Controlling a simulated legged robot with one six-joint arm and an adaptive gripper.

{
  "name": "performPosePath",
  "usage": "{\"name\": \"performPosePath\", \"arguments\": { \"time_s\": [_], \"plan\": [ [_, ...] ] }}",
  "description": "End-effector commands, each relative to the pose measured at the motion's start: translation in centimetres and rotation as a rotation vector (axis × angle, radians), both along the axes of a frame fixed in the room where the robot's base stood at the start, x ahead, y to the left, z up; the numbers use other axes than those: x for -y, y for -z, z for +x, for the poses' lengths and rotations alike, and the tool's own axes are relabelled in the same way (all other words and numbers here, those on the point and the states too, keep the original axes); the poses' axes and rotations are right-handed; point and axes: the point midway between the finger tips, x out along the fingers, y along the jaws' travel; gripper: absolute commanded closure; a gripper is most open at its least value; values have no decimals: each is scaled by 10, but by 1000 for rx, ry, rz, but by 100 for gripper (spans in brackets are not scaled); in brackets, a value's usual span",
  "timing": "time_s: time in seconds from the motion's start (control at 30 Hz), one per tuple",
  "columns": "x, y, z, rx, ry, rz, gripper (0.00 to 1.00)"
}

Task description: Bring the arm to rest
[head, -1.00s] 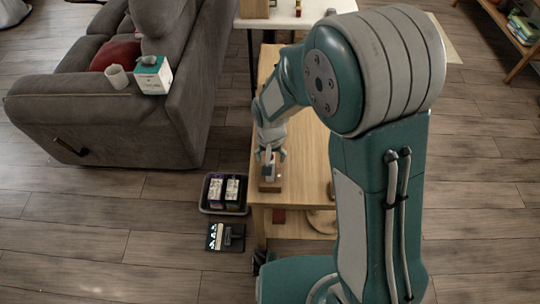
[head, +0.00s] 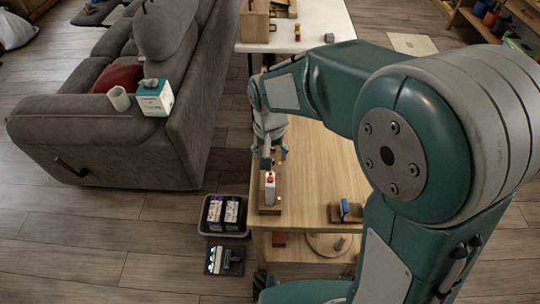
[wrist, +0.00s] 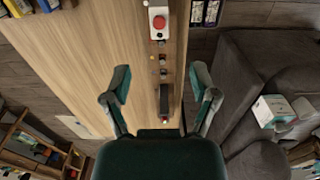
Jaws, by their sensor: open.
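My gripper (head: 270,157) is open and empty over the left edge of the wooden table (head: 315,165). In the wrist view the two fingers of my gripper (wrist: 162,75) stand wide apart with nothing between their tips. A pale grey device with a red button on top (head: 270,188) stands on a brown wooden block (head: 278,209) near the table's front left corner. The device also shows in the wrist view (wrist: 158,24), beyond my fingertips and apart from them. My arm bends high over the table and hides part of its right side.
A grey sofa (head: 115,150) with a tissue box (head: 154,98) and a white cup (head: 119,98) stands left. A dark bin (head: 223,215) holding boxes is on the floor beside the table. A white table (head: 315,25) is behind. A blue item (head: 344,208) sits right on the table.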

Motion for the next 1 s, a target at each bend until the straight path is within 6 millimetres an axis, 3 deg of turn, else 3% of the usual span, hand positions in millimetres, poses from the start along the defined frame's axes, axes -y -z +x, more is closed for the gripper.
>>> {"name": "performPosePath", "arguments": {
  "time_s": [0.33,0.67,1.0],
  "plan": [
    [7,-10,-2,14,2,6,24],
    [57,-65,-23,125,5,41,24],
    [105,-108,-60,251,4,53,24]
  ]
}}
